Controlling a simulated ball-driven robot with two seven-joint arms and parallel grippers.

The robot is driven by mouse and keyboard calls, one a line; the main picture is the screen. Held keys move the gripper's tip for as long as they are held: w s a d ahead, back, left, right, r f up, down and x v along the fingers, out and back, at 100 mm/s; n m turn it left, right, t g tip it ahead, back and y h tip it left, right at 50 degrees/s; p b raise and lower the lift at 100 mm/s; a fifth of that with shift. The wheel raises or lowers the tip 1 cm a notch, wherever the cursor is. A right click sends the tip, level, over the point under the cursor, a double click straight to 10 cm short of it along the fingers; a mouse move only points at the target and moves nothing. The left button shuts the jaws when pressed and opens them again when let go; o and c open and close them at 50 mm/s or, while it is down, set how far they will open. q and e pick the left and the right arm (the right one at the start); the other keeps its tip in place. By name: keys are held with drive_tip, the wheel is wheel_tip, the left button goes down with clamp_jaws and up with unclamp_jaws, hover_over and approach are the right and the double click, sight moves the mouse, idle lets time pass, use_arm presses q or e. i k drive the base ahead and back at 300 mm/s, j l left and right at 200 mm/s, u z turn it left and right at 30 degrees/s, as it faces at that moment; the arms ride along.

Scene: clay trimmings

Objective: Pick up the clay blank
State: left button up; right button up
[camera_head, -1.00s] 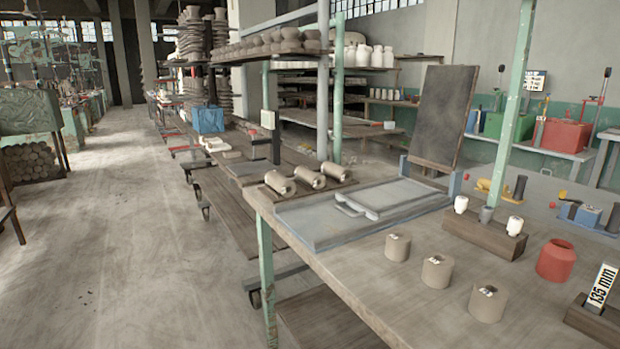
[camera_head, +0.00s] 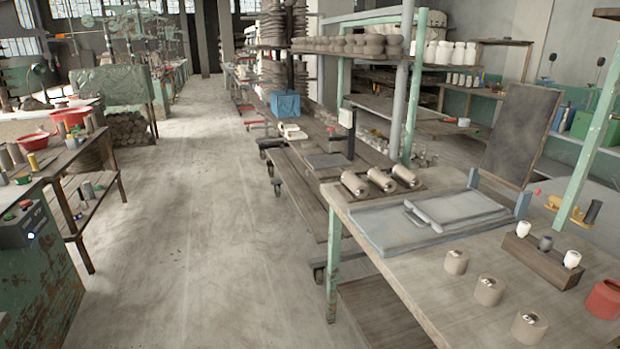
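Three upright grey-beige clay cylinders stand in a row on the right-hand table (camera_head: 410,280): a far one (camera_head: 456,263), a middle one (camera_head: 489,291) and a near one (camera_head: 530,327). Each has a small mark on top. I cannot tell which of these is the clay blank. Neither of my grippers is in view.
A grey tray (camera_head: 372,240) lies on the table, beside a wooden block (camera_head: 540,262) with small jars. A red pot (camera_head: 605,299) is at the right edge. A bench (camera_head: 60,160) with red bowls is at left. The floor aisle (camera_head: 200,220) is clear.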

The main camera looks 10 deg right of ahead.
sight(386, 184)
drive_tip(key=i+j+u, duration=0.3)
drive_tip(key=i, duration=0.25)
drive_tip(key=i+u, duration=0.35)
drive_tip(key=i, duration=2.9)
drive_tip(key=i+z, duration=0.2)
drive_tip(key=z, duration=0.2)
drive_tip(key=i+z, duration=0.25)
drive_tip(key=z, duration=0.2)
drive_tip(key=i+j+z, duration=0.2)
drive_tip(key=z, duration=0.2)
drive_tip(key=i+j+z, duration=0.15)
drive_tip(key=z, duration=0.25)
